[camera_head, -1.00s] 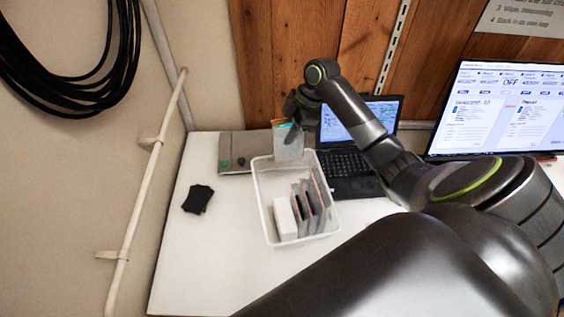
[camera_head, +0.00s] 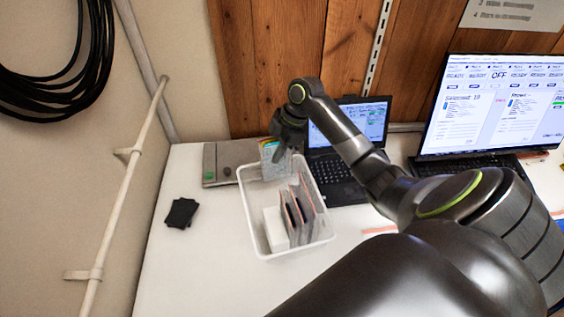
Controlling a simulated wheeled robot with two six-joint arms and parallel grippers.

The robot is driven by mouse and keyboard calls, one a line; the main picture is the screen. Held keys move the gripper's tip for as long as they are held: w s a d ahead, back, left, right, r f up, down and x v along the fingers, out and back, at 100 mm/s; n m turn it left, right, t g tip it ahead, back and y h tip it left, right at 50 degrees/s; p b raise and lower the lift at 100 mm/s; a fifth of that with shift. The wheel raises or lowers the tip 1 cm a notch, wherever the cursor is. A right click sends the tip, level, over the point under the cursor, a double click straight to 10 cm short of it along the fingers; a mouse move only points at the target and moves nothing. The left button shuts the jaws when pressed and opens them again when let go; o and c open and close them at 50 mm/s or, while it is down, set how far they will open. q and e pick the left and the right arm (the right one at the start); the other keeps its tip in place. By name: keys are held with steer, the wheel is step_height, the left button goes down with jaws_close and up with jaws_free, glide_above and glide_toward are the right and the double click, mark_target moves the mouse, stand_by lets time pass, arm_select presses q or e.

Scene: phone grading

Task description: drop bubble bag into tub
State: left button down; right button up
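The white tub (camera_head: 250,226) stands on the white table. The bubble bag (camera_head: 269,152), pale with a coloured top edge, is upright at the tub's far end, its lower part inside the rim. My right gripper (camera_head: 281,148) is at the bag's top and right edge, with a dark finger overlapping it. The fingers are too small and dark to show whether they still grip it. Several other upright bags (camera_head: 303,212) and a white block (camera_head: 275,230) are in the tub's near part. My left gripper is out of view.
An open laptop (camera_head: 334,172) stands right behind the tub, and a large monitor (camera_head: 495,105) is farther right. A grey flat box (camera_head: 222,160) lies behind left. A black item (camera_head: 181,213) lies left on otherwise clear table.

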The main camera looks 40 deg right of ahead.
steer(key=o, duration=0.5)
steer(key=shift+c, duration=0.2)
steer(key=shift+o, duration=0.4)
steer(key=b+v, duration=0.3)
steer(key=v, duration=1.4)
steer(key=shift+d+r, duration=0.15)
steer(key=shift+r, duration=0.05)
steer(key=shift+s, duration=0.1)
